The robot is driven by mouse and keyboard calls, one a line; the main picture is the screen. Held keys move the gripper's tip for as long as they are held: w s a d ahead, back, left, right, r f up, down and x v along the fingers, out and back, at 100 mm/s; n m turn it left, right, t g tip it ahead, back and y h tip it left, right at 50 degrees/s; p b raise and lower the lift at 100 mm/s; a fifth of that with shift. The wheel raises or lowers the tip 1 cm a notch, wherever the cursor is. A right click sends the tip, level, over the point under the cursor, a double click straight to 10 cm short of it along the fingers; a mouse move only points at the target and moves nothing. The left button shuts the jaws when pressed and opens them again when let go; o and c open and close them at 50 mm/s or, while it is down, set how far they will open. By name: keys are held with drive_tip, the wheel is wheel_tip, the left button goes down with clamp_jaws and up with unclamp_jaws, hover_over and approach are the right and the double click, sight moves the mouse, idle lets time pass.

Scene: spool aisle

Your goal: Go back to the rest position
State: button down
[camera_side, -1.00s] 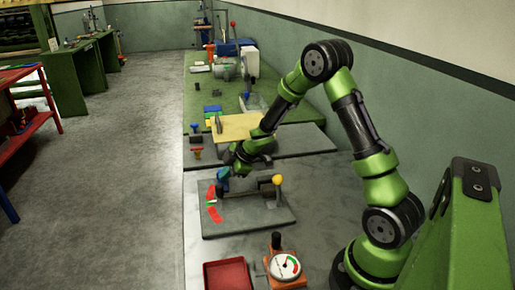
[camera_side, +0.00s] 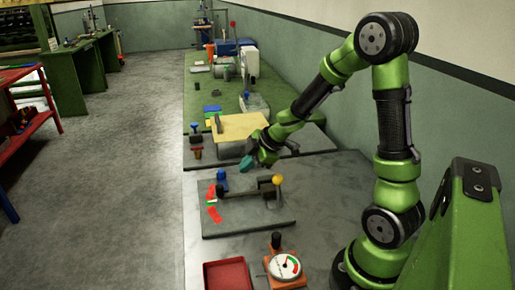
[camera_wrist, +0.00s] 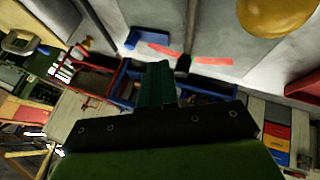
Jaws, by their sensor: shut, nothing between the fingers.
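My gripper (camera_side: 246,164) is shut and empty, with teal fingers, in the side view. It hangs in the air above the grey base plate (camera_side: 225,228), near the yellow board (camera_side: 238,128). The plate bears a dark bar with a yellow ball knob (camera_side: 278,180), a blue knob (camera_side: 221,175) and red and green marks (camera_side: 213,212). In the wrist view my shut fingers (camera_wrist: 161,72) point up the picture, with the yellow ball (camera_wrist: 275,15) at the upper right and red strips (camera_wrist: 207,61) ahead.
A dial gauge (camera_side: 285,267) on an orange base and a red tray (camera_side: 227,275) stand at the front of the bench. The aisle floor on the left is clear.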

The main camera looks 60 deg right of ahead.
drive_tip(key=s+d+r+m+h, duration=0.55)
drive_tip(key=r+m, duration=0.25)
drive_tip(key=m, duration=0.2)
drive_tip(key=s+a+r+m+y, duration=0.2)
drive_tip(key=s+a, duration=0.3)
drive_tip(key=a, duration=0.5)
drive_tip(key=s+a+r+m+y, duration=0.2)
drive_tip(key=s+a+r+y, duration=0.2)
drive_tip(key=a, duration=0.6)
drive_tip(key=shift+s+r+m, duration=0.35)
drive_tip(key=shift+s+m, duration=0.05)
drive_tip(key=shift+s, duration=0.35)
drive_tip(key=shift+d+f, duration=0.1)
drive_tip(key=shift+d, duration=0.05)
